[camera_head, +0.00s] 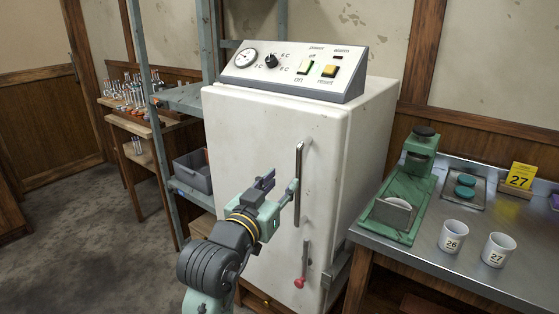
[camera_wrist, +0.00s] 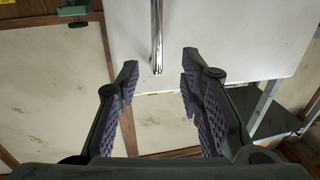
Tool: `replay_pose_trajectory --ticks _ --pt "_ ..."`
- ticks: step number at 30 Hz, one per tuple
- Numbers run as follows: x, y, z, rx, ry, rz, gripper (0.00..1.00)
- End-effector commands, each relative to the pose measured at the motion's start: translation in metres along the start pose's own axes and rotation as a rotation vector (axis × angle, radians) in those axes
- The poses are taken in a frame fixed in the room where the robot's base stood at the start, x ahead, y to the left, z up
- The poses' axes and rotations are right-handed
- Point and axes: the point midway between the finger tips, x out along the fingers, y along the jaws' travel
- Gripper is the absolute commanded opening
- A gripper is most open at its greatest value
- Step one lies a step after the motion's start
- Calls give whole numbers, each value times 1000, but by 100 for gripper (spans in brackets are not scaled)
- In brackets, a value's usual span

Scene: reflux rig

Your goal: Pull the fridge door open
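The fridge (camera_head: 245,150) is a white cabinet with a sloped control panel on top, and its door appears closed. A long vertical metal handle (camera_head: 299,170) is on the right part of the door. Below it is a short lever with a red knob (camera_head: 299,283). My gripper (camera_head: 280,183) is in front of the door at the height of the handle. In the wrist view my gripper (camera_wrist: 160,68) is open and empty, and the end of the handle (camera_wrist: 157,40) shows between and just beyond the fingertips. I cannot tell whether a finger touches the handle.
A metal bench (camera_head: 460,245) on the right holds a green device (camera_head: 408,190), white cups (camera_head: 453,237) and a yellow sign (camera_head: 521,175). A metal shelf (camera_head: 185,100) with a grey bin (camera_head: 194,170) stands left of the fridge. The floor at left is clear.

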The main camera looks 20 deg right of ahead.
Motion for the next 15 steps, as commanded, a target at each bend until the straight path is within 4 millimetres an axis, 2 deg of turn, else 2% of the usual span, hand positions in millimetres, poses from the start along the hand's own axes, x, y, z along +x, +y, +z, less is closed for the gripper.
replay_pose_trajectory --ticks 5,15 --pt "19 4 2 -4 -13 14 35" --pt "82 4 1 -3 -10 10 35"
